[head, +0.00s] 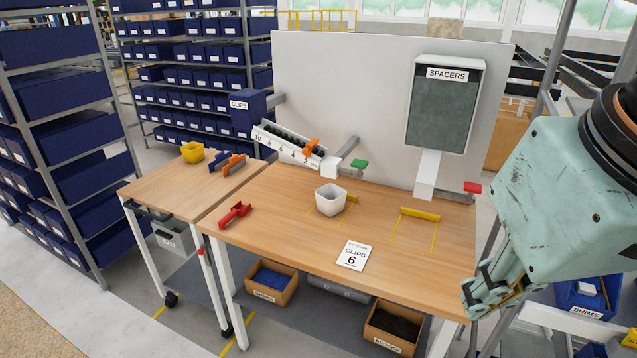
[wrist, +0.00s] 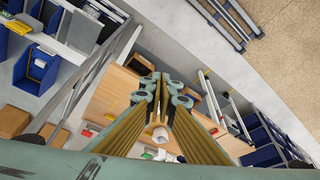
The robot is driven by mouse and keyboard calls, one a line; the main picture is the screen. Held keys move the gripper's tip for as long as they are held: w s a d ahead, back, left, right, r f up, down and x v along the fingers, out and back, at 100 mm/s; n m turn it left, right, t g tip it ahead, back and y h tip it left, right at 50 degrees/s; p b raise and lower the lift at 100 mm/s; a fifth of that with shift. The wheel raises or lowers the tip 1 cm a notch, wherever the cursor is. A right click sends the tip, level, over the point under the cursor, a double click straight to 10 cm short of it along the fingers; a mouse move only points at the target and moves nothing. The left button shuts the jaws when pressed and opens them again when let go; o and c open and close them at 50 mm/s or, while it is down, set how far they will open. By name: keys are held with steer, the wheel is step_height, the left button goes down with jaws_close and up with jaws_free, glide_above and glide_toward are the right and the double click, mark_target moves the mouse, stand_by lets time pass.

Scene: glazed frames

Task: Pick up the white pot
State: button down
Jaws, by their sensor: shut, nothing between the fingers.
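The white pot (head: 331,200) stands upright on the wooden table (head: 290,240), near its middle, inside a yellow outline. It looks open at the top and empty. In the wrist view a small white shape (wrist: 160,135), probably the pot, shows between my fingers, far beyond them. My gripper (head: 478,302) hangs off the table's right front corner, well apart from the pot. Its fingers also show in the wrist view (wrist: 160,82). They are shut and hold nothing.
A card reading CLIPS 6 (head: 351,255) lies in front of the pot. A yellow bar (head: 420,214) lies to its right, a red clip (head: 235,214) to its left. The clip rail (head: 290,144) and SPACERS dispenser (head: 445,105) stand behind. The table's front right is clear.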

steer(key=c, duration=3.3)
jaws_free()
steer(key=shift+c, duration=0.2)
steer(key=o, duration=2.3)
